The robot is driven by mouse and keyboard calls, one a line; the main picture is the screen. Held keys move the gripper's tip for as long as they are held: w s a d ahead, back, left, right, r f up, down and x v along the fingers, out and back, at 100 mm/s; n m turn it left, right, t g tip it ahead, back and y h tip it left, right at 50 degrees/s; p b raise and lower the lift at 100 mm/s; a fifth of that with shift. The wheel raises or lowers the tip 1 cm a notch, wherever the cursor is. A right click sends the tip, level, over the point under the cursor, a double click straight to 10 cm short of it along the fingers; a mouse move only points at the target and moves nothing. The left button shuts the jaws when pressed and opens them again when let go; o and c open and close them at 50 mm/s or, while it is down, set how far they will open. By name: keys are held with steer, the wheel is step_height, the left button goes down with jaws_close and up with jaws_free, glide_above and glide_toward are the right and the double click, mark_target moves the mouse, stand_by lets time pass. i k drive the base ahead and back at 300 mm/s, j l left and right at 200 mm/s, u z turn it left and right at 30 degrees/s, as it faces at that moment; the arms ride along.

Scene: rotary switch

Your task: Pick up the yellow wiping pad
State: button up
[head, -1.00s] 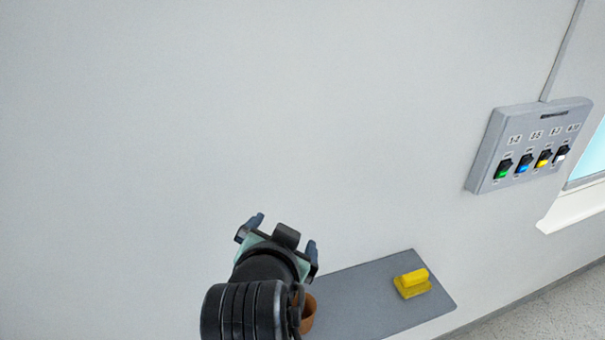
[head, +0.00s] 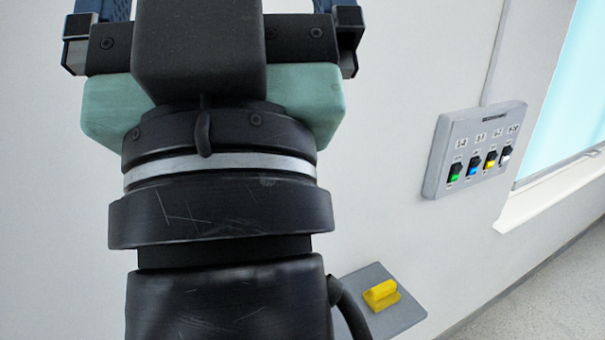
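The yellow wiping pad (head: 381,294) lies on a grey shelf (head: 402,318) against the wall, low and right of centre in the head view. It has a raised grip on a wider base. My gripper (head: 212,20) is raised large and close to the camera at the upper left, well apart from the pad. Its two fingers stand wide apart at the top edge, so it is open; the fingertips are cut off by the frame. My arm hides the left part of the shelf.
Bare floor (head: 545,300) shows at the lower right.

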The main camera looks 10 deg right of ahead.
mark_target(380, 297)
steer(key=u, duration=2.55)
steer(key=k+j+z, duration=0.2)
steer(key=k+z, duration=0.25)
steer(key=z, duration=2.5)
